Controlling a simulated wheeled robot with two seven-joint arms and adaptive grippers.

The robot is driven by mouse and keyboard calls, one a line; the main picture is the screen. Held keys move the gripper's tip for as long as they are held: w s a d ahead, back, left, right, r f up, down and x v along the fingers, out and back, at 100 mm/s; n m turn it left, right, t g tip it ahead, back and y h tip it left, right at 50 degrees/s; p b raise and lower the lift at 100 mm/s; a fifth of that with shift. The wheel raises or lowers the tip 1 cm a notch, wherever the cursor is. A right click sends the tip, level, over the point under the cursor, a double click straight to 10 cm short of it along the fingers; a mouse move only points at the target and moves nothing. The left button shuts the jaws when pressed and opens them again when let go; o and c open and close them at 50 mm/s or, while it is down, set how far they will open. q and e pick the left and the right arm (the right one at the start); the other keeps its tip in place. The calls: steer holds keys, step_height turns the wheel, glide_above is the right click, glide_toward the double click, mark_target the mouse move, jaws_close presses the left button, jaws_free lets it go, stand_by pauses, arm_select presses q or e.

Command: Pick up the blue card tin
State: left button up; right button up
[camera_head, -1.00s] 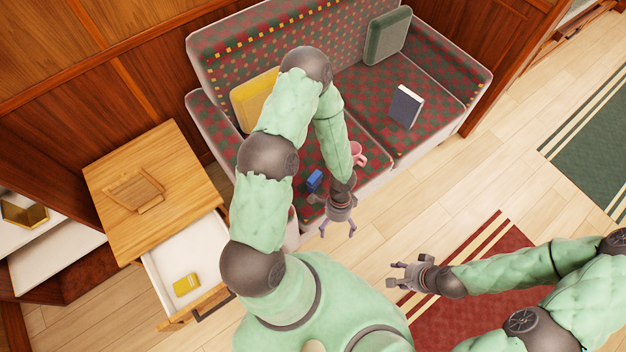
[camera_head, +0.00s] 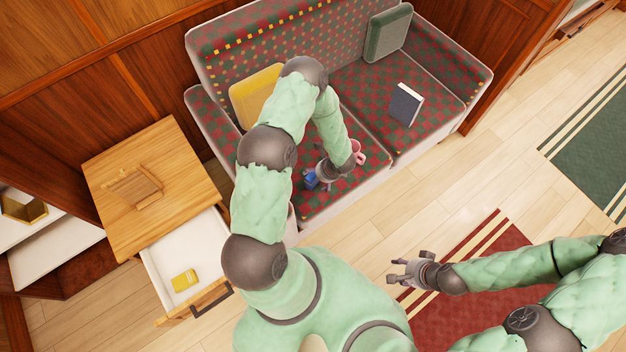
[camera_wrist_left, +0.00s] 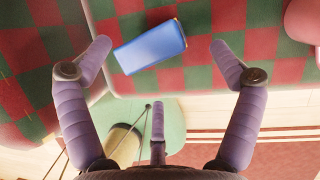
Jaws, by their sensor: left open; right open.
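The blue card tin (camera_head: 311,179) lies on the checked seat of the sofa, near its front left. In the left wrist view the tin (camera_wrist_left: 150,47) lies tilted between the spread fingers, a little beyond the fingertips, with a gap on each side. My left gripper (camera_head: 315,183) is open over the seat beside the tin; its fingers (camera_wrist_left: 157,55) hold nothing. In the head view the gripper partly hides the tin. My right gripper (camera_head: 400,271) is open and empty over the floor, away from the sofa.
A pink mug (camera_head: 357,152) stands on the seat close to my left wrist. A dark book (camera_head: 405,105), a yellow cushion (camera_head: 254,97) and a green cushion (camera_head: 387,34) are on the sofa. A wooden cabinet (camera_head: 190,190) has an open drawer (camera_head: 205,250) holding a yellow box (camera_head: 184,280).

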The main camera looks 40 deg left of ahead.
arm_select(q)
steer(key=b+x, duration=0.1)
steer(key=x, duration=0.2)
steer(key=b+x, duration=0.1)
steer(key=x, duration=0.1)
steer(key=shift+s+a+f, duration=0.2)
steer(key=shift+a+f, duration=0.1)
steer(key=shift+a, duration=0.05)
steer(key=shift+r, duration=0.1)
jaws_close()
